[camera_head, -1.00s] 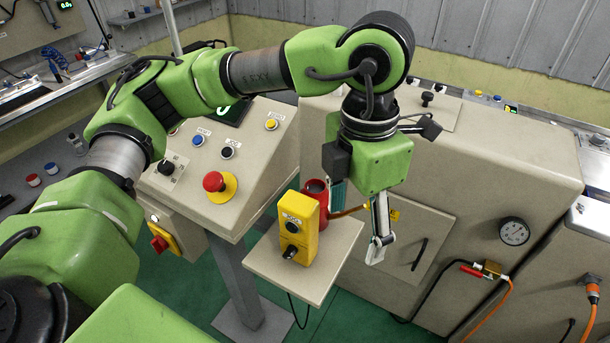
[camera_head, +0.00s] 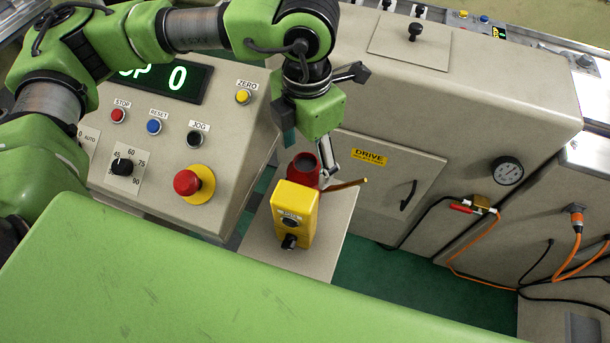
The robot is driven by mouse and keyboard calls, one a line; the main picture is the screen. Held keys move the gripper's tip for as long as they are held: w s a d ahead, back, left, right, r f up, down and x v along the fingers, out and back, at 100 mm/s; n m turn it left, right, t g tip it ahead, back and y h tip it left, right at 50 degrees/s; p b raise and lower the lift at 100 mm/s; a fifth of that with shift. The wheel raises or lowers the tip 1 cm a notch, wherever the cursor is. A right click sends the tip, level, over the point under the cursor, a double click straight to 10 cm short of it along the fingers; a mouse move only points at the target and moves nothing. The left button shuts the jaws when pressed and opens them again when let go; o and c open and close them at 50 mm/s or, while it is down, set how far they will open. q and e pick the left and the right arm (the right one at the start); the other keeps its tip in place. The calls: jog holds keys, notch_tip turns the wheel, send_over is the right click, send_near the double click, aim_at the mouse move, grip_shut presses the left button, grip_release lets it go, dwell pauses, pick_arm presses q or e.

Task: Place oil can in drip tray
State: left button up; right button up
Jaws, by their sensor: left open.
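The red oil can (camera_head: 304,169) stands upright on a small beige shelf (camera_head: 326,240), behind a yellow control box that hides its lower front. Its thin orange-brown spout (camera_head: 345,185) points right. My left gripper (camera_head: 310,157) is open at the can, pointing down. One finger shows behind the can's left side and the other at its right; I cannot tell whether they touch it. No drip tray can be made out. My right gripper is not in view.
The yellow box (camera_head: 294,214) stands close in front of the can. A sloped console (camera_head: 140,190) with buttons is on the left. A large beige cabinet (camera_head: 470,120) stands behind and right. A green body part of mine covers the bottom.

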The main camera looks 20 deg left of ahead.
pick_arm(q)
jog(key=shift+a+f, duration=0.1)
jog(key=shift+f, duration=0.15)
jog(key=shift+f+p, duration=0.3)
jog(key=shift+p, duration=0.15)
jog(key=f, duration=0.1)
jog(key=f+p, duration=0.1)
jog(key=f, duration=0.1)
jog(key=shift+s+f+p, duration=0.25)
jog(key=shift+p, duration=0.1)
jog(key=shift+w+f, duration=0.15)
jog(key=shift+f, duration=0.3)
jog(key=c, duration=1.6)
